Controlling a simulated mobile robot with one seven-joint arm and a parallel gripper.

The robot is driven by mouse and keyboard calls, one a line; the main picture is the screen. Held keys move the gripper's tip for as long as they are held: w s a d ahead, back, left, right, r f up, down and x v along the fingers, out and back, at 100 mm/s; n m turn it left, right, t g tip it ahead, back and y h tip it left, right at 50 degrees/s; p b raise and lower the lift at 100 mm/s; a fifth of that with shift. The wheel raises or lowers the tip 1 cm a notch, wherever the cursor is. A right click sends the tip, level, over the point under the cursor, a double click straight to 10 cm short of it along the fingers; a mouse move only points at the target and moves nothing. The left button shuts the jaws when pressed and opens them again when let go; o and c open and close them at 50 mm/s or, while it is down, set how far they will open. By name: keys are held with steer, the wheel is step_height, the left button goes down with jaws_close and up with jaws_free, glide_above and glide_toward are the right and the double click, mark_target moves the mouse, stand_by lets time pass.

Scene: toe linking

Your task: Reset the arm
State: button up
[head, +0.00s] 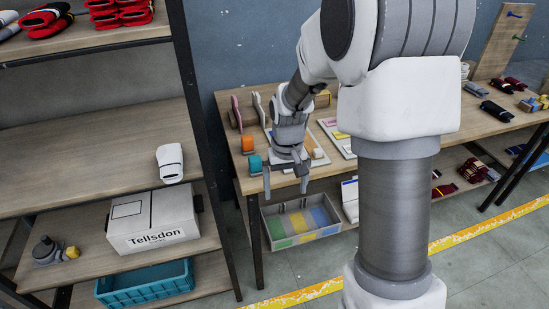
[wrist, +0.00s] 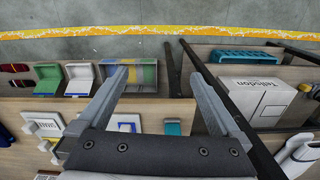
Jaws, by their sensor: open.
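My gripper (head: 286,182) hangs over the front left edge of the wooden worktable (head: 235,148) in the head view, with its fingers pointing down. Its two fingers are spread apart, and I see nothing between them. In the wrist view my gripper (wrist: 165,85) is also open and empty, with the floor and shelf edges far beyond the fingertips. My arm is bent, with its large white links covering the middle right of the head view and hiding part of the table.
A shelf rack with a Tellsdon box (head: 153,220) and a teal crate (head: 145,283) stands left. A compartmented tray (head: 299,222) is below. A yellow line (head: 290,298) crosses the floor.

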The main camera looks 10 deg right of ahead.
steer(key=s+r+t, duration=0.3)
steer(key=s+r, duration=0.5)
steer(key=r, duration=0.6)
steer(key=s+r+t, duration=0.2)
steer(key=s+r, duration=0.3)
steer(key=s, duration=0.6)
steer(key=shift+s+t, duration=0.2)
steer(key=shift+t, duration=0.1)
steer(key=shift+r, duration=0.1)
